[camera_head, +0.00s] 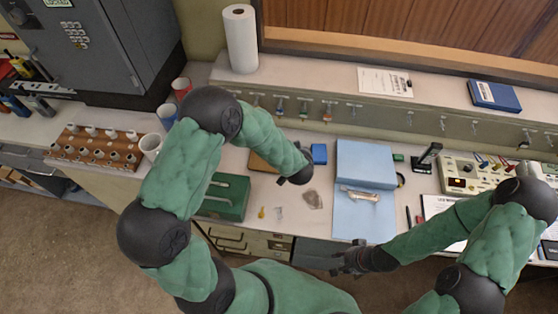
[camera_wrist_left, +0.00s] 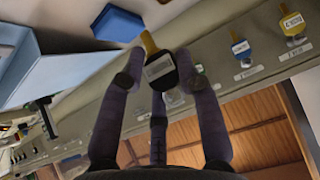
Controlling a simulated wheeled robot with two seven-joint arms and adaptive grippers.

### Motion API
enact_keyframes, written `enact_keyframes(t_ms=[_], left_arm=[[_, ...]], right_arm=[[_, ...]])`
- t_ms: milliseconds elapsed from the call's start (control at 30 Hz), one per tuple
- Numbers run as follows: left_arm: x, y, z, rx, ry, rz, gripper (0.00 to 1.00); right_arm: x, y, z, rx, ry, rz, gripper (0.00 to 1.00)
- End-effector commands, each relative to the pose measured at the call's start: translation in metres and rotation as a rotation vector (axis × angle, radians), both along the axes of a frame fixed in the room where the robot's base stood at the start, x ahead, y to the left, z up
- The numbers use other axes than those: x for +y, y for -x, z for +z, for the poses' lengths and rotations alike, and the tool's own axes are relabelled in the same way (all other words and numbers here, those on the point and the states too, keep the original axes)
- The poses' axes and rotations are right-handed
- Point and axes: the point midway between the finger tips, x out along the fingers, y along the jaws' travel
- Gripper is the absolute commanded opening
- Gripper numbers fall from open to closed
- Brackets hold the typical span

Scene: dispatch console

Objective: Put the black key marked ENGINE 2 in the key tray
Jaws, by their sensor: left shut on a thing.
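In the left wrist view my left gripper (camera_wrist_left: 160,82) is shut on a black key (camera_wrist_left: 158,68) with a white label and a yellow end; the label is too blurred to read. In the head view the left gripper (camera_head: 298,180) is over the desk and its own arm hides the key. A flat brown tray (camera_head: 262,163), which may be the key tray, lies partly hidden behind that arm. My right gripper (camera_head: 347,262) is empty near the desk's front edge, with its fingers apart.
Tagged keys hang on a hook rail (camera_head: 345,108) behind the desk. A light blue open case (camera_head: 365,215), a blue block (camera_head: 320,153) and a green box (camera_head: 226,197) stand nearby. Small loose items lie at the front of the desk. A control panel (camera_head: 463,180) is at right.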

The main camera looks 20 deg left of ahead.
Motion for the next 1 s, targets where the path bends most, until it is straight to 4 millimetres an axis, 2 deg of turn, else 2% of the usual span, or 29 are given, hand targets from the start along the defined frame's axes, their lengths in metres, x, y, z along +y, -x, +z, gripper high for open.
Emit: enact_keyframes(t_ms=[33,167,300,400,667,767,900,1000], left_arm=[[0.014,-0.002,-0.008,-0.001,0.0,0.007,0.07],[0.04,-0.006,-0.02,0.0,0.0,0.006,0.07],[0.057,-0.009,-0.046,0.003,0.0,0.003,0.07],[0.068,-0.011,-0.058,0.001,-0.001,0.002,0.07],[0.079,-0.014,-0.069,0.0,0.001,0.001,0.07],[0.085,-0.015,-0.078,0.001,0.0,0.002,0.07],[0.084,-0.014,-0.101,0.002,0.0,-0.001,0.07],[0.084,-0.015,-0.107,0.0,0.001,0.001,0.07]], right_arm=[[0.0,0.0,-0.006,0.0,0.0,0.0,0.4],[0.0,0.0,-0.014,0.0,0.0,0.0,0.4],[0.0,0.0,-0.025,0.0,0.0,0.0,0.4],[0.0,0.0,-0.029,0.0,0.0,0.0,0.4],[0.0,0.0,-0.033,0.0,0.0,0.0,0.4],[0.0,0.0,-0.038,-0.001,0.0,0.0,0.4],[0.0,0.0,-0.048,-0.001,0.0,0.0,0.4],[0.0,0.0,-0.05,0.0,0.0,0.0,0.4]])
